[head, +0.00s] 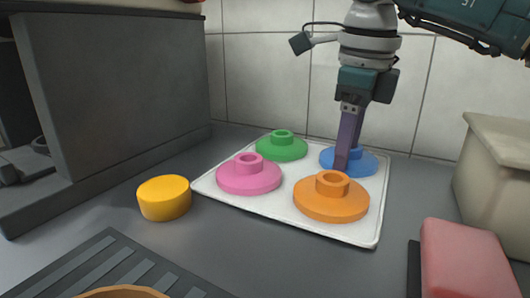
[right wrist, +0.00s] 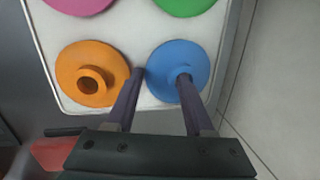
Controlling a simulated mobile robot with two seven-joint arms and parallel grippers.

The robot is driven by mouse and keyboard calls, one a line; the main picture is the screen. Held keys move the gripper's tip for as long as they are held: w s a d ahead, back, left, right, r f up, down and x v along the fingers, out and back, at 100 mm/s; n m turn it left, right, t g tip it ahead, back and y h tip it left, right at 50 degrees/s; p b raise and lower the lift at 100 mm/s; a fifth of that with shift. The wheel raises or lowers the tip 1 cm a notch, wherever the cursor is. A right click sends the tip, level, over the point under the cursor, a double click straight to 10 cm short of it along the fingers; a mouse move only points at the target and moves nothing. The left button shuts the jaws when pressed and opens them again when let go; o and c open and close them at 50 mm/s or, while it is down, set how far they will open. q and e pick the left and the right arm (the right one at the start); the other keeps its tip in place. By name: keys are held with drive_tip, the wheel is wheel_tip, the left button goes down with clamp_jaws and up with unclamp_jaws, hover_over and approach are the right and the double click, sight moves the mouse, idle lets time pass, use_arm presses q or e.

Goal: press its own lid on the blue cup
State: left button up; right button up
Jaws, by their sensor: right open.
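The blue lid (head: 366,165) lies on a white tray (head: 285,205), at its back right corner. It also shows in the right wrist view (right wrist: 165,57), a flat disc with a central knob. My right gripper (head: 343,163) points down at the blue lid, open. In the right wrist view its fingertips (right wrist: 160,77) are apart: one overlaps the lid's knob, the other is by the lid's left edge, towards the orange lid. I cannot tell whether either finger touches the lid. The blue cup and my left gripper are not in view.
Orange (head: 331,198), pink (head: 248,175) and green (head: 281,147) lids share the tray. A yellow round block (head: 164,198) stands left of it, before a grey panel (head: 120,85). A red block (head: 465,260) and a pale box (head: 495,165) are right. A tiled wall closes the back.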

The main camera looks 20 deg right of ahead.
clamp_jaws()
drive_tip(key=shift+r, duration=0.15)
idle(0.5)
